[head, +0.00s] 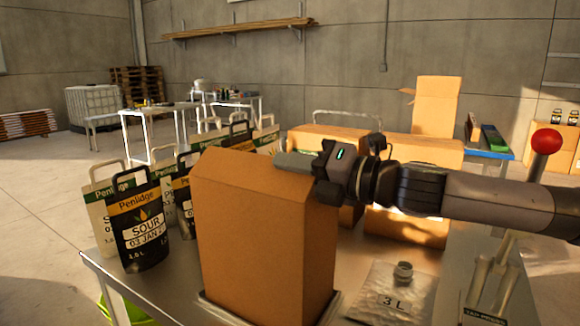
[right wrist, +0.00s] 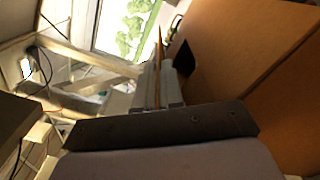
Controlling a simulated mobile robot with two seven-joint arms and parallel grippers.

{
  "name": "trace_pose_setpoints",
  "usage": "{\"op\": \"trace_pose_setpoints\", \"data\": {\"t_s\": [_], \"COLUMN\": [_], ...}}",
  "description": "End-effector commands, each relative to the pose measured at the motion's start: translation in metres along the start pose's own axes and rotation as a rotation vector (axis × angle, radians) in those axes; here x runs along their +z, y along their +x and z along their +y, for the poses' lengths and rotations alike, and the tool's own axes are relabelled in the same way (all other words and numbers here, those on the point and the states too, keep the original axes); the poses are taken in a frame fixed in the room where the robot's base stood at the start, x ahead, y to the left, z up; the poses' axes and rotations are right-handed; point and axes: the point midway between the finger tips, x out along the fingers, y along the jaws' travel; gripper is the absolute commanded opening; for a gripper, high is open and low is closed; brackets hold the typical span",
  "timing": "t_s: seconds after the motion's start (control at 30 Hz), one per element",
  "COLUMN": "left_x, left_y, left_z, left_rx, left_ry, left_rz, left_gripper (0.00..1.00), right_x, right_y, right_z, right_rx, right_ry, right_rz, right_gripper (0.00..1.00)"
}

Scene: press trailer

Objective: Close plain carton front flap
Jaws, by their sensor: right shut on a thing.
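The plain brown carton (head: 265,245) stands upright on the metal table, tall and unprinted. A slanted cardboard panel (head: 262,172) shows at its top. My right gripper (head: 293,160) comes in from the right at the carton's upper right edge. In the right wrist view, its fingers (right wrist: 158,88) are close together with a thin brown cardboard edge (right wrist: 158,50), a carton flap, between them. Brown cardboard faces (right wrist: 250,70) fill the right of that view. I cannot tell from the head view exactly where the held flap joins the carton. My left gripper is not in view.
Several Penlidge pouches (head: 141,227) stand left of the carton. A clear bag marked 3 L (head: 395,298) lies at its right on the table (head: 150,300). Other cartons (head: 425,150) stand behind my right arm. A red-knobbed lever (head: 546,141) rises at the right.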

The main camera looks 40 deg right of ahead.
Motion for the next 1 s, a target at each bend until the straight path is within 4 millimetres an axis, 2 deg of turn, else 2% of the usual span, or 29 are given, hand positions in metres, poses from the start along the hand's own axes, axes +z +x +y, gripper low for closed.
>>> {"op": "trace_pose_setpoints", "data": {"t_s": [0.23,0.6,0.63,0.67,1.0], "left_x": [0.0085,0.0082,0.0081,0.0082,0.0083], "left_y": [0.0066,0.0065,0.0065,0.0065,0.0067], "left_z": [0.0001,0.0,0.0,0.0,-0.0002], "left_rx": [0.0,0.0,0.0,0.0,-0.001], "left_ry": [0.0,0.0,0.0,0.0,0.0], "left_rz": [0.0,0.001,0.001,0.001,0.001], "left_gripper": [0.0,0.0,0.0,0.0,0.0], "right_x": [-0.0015,-0.0009,-0.0009,-0.0009,-0.0021], "right_y": [0.0,0.0,0.0,0.0,0.0002], "right_z": [-0.0113,-0.0111,-0.0111,-0.0111,-0.0133], "right_rx": [0.0,0.0,0.0,0.0,-0.005], "right_ry": [0.168,0.19,0.19,0.19,0.191], "right_rz": [0.0,0.001,0.001,0.001,0.002], "right_gripper": [0.0,0.0,0.17,0.27,0.29]}}
